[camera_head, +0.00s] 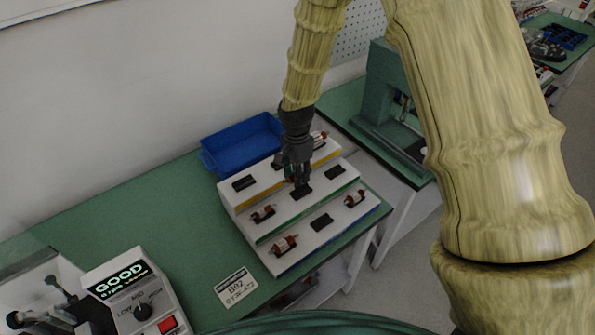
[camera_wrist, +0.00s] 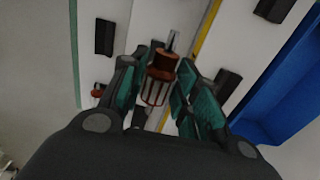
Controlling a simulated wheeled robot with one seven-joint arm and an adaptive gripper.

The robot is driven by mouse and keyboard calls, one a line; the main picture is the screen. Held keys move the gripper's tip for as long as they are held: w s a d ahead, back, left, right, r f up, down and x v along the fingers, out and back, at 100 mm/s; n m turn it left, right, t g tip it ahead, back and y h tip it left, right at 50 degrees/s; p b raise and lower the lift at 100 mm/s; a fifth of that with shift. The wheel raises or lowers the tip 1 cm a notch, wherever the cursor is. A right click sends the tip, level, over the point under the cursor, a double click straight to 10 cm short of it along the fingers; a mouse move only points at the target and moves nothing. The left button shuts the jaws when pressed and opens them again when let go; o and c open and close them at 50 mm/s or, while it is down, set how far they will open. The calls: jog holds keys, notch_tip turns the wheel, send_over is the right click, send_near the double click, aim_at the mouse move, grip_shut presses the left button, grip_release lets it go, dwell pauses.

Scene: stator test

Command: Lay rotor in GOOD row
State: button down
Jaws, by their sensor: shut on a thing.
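My gripper (camera_head: 298,181) points down over the middle row of a white stepped rack (camera_head: 243,225). In the wrist view its fingers are closed around a rotor (camera_wrist: 158,80) with a copper-brown winding and a metal shaft. In the head view the held rotor is hidden by the fingers. Just under the fingertips is a dark slot (camera_head: 302,192) in the middle row; I cannot tell whether the rotor touches it. The rows have yellow, green and blue edges. Other rotors lie in the middle row (camera_head: 263,213), the front row (camera_head: 285,244) and the back row (camera_head: 320,138).
A blue bin (camera_head: 240,143) stands behind the rack. A tester (camera_head: 137,292) with a lit GOOD display stands at the front left of the green table (camera_head: 170,207). A printed card (camera_head: 236,288) lies before the rack. Empty slots show in the back row (camera_head: 244,183) and front row (camera_head: 321,221).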

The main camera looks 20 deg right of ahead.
aim_at(297, 195)
jog(key=shift+s+d+f+b, duration=0.1)
jog(key=shift+f+b, duration=1.05)
jog(key=shift+f, duration=0.9)
jog(key=shift+r, duration=0.1)
jog(key=shift+f+b, duration=0.35)
jog(key=shift+f, duration=0.9)
jog(key=c, duration=1)
grip_release()
